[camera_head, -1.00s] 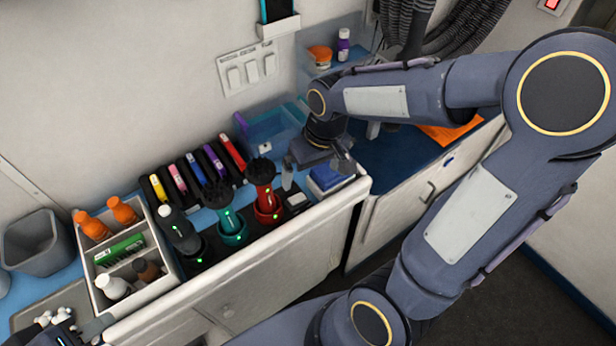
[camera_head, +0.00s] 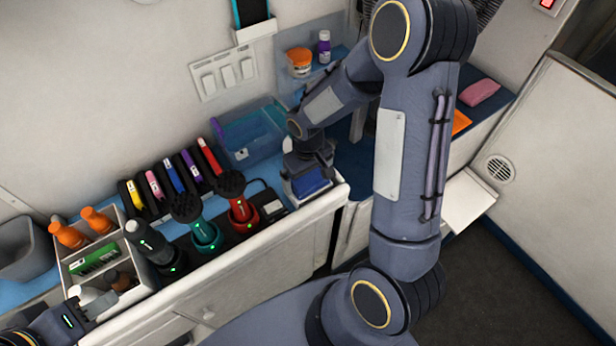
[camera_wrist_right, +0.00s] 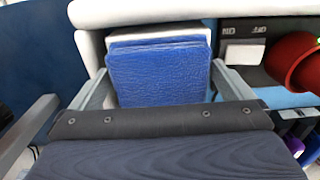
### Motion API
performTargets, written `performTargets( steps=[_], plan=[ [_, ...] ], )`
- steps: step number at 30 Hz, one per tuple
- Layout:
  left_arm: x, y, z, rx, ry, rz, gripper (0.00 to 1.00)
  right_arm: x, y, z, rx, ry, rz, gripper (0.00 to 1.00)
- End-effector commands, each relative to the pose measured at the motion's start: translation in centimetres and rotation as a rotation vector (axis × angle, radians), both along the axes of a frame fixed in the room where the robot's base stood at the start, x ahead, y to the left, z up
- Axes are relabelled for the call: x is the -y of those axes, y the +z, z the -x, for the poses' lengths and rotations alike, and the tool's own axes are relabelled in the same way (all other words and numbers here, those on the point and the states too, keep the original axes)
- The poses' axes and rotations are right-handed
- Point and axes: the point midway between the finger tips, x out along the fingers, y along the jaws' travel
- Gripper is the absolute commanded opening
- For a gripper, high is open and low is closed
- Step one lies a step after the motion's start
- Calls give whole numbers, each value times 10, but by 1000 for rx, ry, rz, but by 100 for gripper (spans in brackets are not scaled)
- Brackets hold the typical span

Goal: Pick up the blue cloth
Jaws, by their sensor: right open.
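The blue cloth (camera_head: 312,182) is a folded square on a white block or tray at the right end of the counter. In the right wrist view the blue cloth (camera_wrist_right: 158,75) lies flat on a white stack between my fingers. My right gripper (camera_head: 308,172) is open over it, and the wrist view shows the right gripper's fingers (camera_wrist_right: 163,88) on either side of the cloth. I cannot tell whether they touch it. My left gripper (camera_head: 72,322) is at the lower left, near the front of the white caddy, its fingers hard to make out.
The white caddy (camera_head: 72,268) holds bottles and a green box. Dark, teal and red (camera_head: 242,212) clippers stand in chargers left of the cloth. A clear blue bin (camera_head: 250,135) is behind. The counter's raised white edge (camera_head: 325,200) runs close to the cloth.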

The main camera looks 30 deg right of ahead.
Motion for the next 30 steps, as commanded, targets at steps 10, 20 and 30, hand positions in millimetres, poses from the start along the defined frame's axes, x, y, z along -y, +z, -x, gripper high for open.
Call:
performTargets(
  steps=[10,20,30],
  plan=[
    [0,0,0,0,0,0,36,0,0,0,0,0,0,80],
    [0,0,0,0,0,0,36,0,1,0,1,0,0,68],
    [0,-5,0,0,0,0,36,0,56,-1,7,0,-1,68]
  ],
)
